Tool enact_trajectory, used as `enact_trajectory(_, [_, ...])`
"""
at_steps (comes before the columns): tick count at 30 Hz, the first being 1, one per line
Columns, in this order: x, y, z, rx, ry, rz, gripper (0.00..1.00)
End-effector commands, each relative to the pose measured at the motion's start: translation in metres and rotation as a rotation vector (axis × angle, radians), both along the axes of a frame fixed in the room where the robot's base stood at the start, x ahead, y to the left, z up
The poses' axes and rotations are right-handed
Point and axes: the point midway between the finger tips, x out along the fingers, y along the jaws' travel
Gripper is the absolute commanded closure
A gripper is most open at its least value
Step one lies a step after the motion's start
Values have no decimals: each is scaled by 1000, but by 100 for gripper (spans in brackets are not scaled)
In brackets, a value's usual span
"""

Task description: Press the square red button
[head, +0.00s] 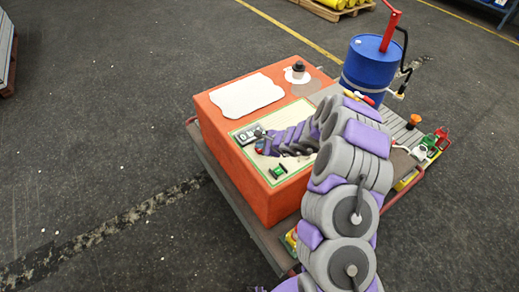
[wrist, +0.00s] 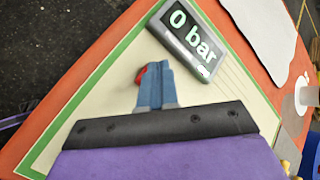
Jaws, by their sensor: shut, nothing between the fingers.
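A small red part (wrist: 141,73), likely the red button, shows at the left edge of my fingertips in the wrist view. Most of it is hidden behind the fingers, so I cannot tell its shape or whether they touch it. My gripper (wrist: 155,72) is shut and empty, its blue fingers pointing at the cream panel (wrist: 100,95) with the green border. In the head view my gripper (head: 263,142) is low over the panel, right beside the display. The display (wrist: 190,38) reads "0 bar". I cannot make out the red button in the head view.
The panel is on an orange box (head: 225,130) on a cart. A green switch (head: 278,171) is near the panel's front edge. A white patch (head: 247,95) and black knob (head: 298,68) lie behind. A blue barrel (head: 368,68) with a red pump stands at the back right.

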Motion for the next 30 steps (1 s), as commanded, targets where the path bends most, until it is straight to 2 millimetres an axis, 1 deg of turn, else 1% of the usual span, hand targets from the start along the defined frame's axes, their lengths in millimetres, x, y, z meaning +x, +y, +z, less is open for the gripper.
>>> enact_trajectory(30, [0, 0, -11, 0, 1, 1, 100])
